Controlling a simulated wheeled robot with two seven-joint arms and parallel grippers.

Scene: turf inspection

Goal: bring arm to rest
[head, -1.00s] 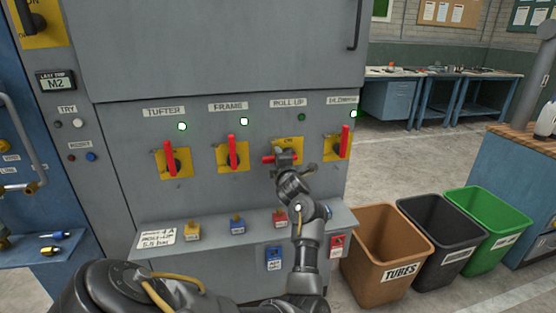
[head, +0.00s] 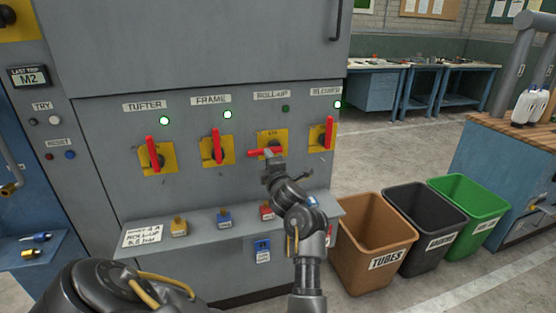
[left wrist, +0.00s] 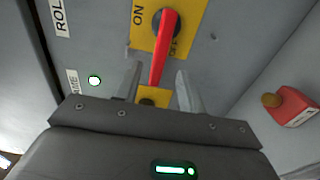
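My left gripper (head: 272,168) is just below the ROLL-UP switch on the grey panel (head: 100,125). The switch's red handle (head: 264,153) lies level on its yellow plate, and its lamp (head: 285,109) is dark. In the left wrist view my left gripper (left wrist: 159,70) is open, with one finger on each side of the red handle (left wrist: 163,45), which shows between them with gaps. The TUFTER (head: 153,153), FRAME (head: 217,146) and BLOWER (head: 328,132) handles stand upright with lit lamps. My right gripper is out of view.
Below the switches a shelf (head: 200,236) juts out with yellow (head: 179,227), blue (head: 224,218) and red (head: 266,211) padlocks. Brown (head: 372,240), black (head: 422,220) and green (head: 468,208) bins stand to the right. Open floor lies beyond them.

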